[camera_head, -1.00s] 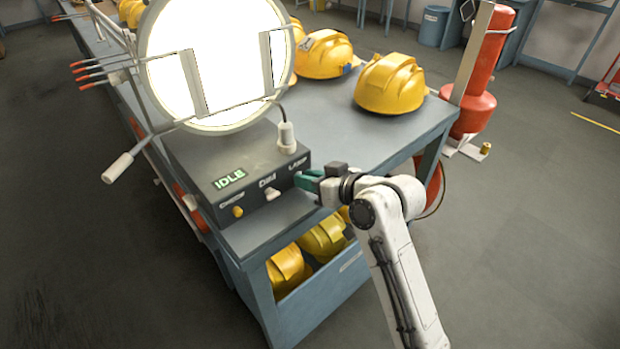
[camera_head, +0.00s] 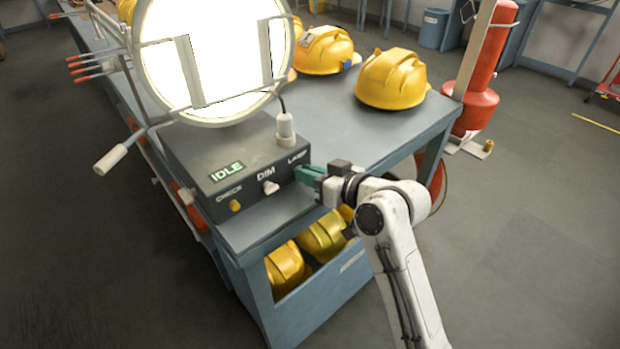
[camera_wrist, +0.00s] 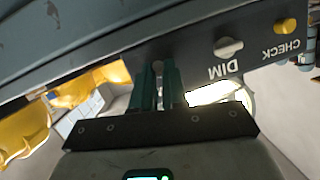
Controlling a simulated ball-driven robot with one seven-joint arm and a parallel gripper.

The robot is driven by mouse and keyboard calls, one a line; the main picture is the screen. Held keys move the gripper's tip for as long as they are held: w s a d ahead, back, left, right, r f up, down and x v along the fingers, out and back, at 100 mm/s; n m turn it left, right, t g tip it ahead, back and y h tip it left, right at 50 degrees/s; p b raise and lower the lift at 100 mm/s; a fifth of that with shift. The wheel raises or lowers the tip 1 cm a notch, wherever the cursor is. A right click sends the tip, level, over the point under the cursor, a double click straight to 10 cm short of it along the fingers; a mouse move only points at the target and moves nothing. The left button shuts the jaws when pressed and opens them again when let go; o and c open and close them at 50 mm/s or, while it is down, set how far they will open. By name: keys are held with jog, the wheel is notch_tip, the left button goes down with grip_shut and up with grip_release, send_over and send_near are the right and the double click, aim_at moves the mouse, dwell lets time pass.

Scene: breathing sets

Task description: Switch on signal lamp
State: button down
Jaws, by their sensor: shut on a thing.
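The signal lamp (camera_head: 215,60) is a large round disc, bright white, mounted above a dark control box (camera_head: 180,155). The box display (camera_head: 226,171) reads IDLE. Its front has a yellow CHECK knob (camera_head: 235,205), a pale DIM knob (camera_head: 270,187) and a LAMP label (camera_head: 298,158) at the right. My gripper (camera_head: 304,173) has its teal fingers at the front face below the LAMP label. In the wrist view my gripper (camera_wrist: 158,75) is shut on the lamp switch (camera_wrist: 158,66), mostly hidden between the fingers.
The box stands on a grey bench (camera_head: 340,130). Yellow helmets (camera_head: 391,79) sit on it and others (camera_head: 322,236) on the shelf below. A red cylinder (camera_head: 488,60) stands beyond the bench's right end. Open floor (camera_head: 530,230) lies to the right.

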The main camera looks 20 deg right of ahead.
jog(key=c, duration=1.2)
grip_release()
jog(key=shift+o, duration=0.2)
jog(key=b+v, duration=0.1)
jog(key=v, duration=0.9)
jog(key=shift+s+d, duration=0.25)
jog(key=shift+s, duration=0.1)
